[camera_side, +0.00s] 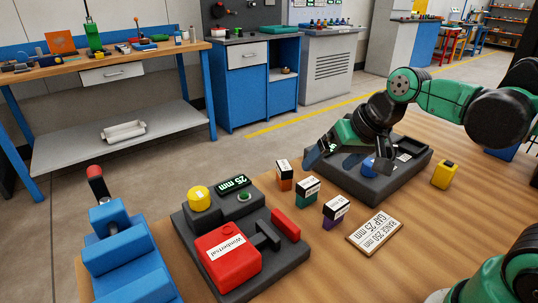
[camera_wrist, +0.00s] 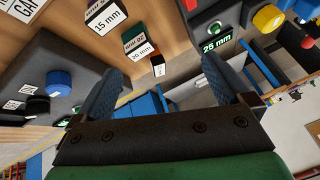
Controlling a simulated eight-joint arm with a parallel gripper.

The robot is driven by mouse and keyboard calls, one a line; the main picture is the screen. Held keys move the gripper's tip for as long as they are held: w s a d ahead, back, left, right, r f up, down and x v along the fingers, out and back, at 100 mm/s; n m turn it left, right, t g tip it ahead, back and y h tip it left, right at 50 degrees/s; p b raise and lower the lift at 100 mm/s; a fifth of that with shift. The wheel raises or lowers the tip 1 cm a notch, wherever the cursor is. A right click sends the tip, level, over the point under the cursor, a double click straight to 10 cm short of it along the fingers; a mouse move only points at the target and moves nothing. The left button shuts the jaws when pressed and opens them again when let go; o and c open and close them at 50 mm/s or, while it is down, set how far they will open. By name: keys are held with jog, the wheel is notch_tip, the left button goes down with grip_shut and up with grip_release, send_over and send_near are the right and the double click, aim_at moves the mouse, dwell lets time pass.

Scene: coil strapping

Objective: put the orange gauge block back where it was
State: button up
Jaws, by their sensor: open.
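The orange gauge block (camera_side: 284,175) stands upright on the wooden bench. It is at the far end of a row with the green block (camera_side: 307,192) and the purple block (camera_side: 336,210). In the wrist view the orange block (camera_wrist: 158,66) shows beyond my fingers, in the gap between them, and nothing touches it. The green block (camera_wrist: 140,44), marked 20 mm, and the block marked 15 mm (camera_wrist: 106,18) are nearby. My gripper (camera_side: 322,157) is open and empty, tilted, above the left end of the dark tray. Its spread fingers (camera_wrist: 165,78) show in the wrist view.
The dark tray (camera_side: 412,179) holds a blue knob (camera_side: 369,164). A yellow block (camera_side: 445,174) stands right of it. A label plate (camera_side: 374,232) lies in front. The dark fixture (camera_side: 285,263) carries a red unit (camera_side: 228,258) and a 25 mm display (camera_side: 233,184). A blue vise (camera_side: 122,245) is left.

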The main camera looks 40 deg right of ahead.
jog(key=s+n, duration=0.1)
jog(key=n, duration=0.1)
jog(key=s+f+n+t+h, duration=0.1)
jog(key=shift+s+a+n, duration=0.15)
jog(key=shift+a+n, duration=0.05)
jog(key=shift+n, duration=0.2)
dwell(0.9)
